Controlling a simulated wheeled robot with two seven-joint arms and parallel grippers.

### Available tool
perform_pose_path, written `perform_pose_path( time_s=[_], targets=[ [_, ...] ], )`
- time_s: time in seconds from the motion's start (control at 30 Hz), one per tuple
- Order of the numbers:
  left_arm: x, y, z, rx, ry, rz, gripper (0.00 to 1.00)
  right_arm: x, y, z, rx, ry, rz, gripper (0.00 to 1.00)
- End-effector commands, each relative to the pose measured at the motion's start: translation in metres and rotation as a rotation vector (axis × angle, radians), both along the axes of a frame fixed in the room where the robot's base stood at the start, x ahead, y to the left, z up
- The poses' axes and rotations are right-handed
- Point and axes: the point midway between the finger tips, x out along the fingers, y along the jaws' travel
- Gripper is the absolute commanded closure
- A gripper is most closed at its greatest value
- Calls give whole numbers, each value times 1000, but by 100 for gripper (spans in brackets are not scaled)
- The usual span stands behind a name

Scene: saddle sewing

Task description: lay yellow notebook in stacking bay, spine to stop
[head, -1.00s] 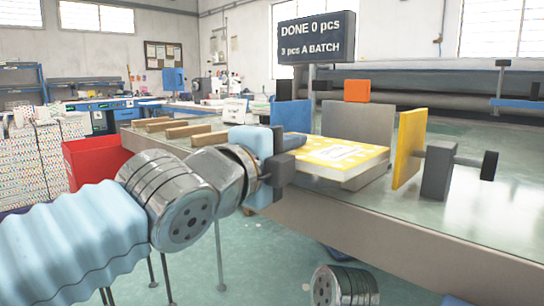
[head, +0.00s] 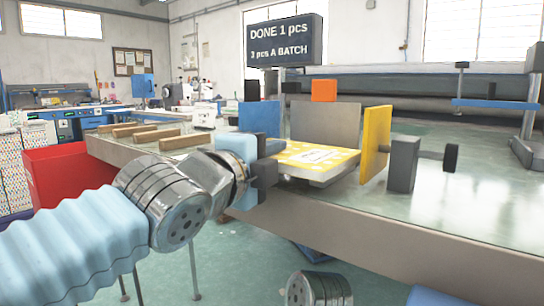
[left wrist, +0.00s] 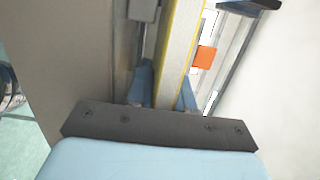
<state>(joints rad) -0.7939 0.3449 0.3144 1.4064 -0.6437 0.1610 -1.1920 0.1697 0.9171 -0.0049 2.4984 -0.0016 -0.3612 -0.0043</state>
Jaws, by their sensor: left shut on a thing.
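The yellow notebook (head: 318,154), with white dots and a pale label, lies flat at the stacking bay on the table. The bay has a grey upright plate (head: 325,122) behind it and a yellow upright plate (head: 376,143) at its right end. My left gripper (head: 272,163) is shut on the notebook's left edge. In the left wrist view the notebook (left wrist: 178,52) shows edge-on, running up from between my fingers (left wrist: 162,95). The notebook's right edge is close to the yellow plate; I cannot tell whether they touch. My right gripper is out of view.
A dark sign (head: 285,40) reads "DONE 1 pcs, 3 pcs A BATCH". A blue plate (head: 260,118) and an orange block (head: 324,90) stand behind the bay. A grey block with a knob (head: 403,163) stands right of the yellow plate. Wooden bars (head: 150,134) lie left.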

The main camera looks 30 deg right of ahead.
Motion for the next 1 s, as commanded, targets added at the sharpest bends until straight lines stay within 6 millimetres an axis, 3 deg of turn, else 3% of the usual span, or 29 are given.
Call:
perform_pose_path(
  time_s=[0.67,0.7,0.87,1.0],
  targets=[
    [0,0,-6,-2,-1,0,100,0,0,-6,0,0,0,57],
    [0,0,-5,-2,-1,0,74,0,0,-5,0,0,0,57],
    [0,0,-5,-1,0,0,50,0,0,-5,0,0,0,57],
    [0,0,-6,1,0,0,49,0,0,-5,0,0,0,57]
  ],
)
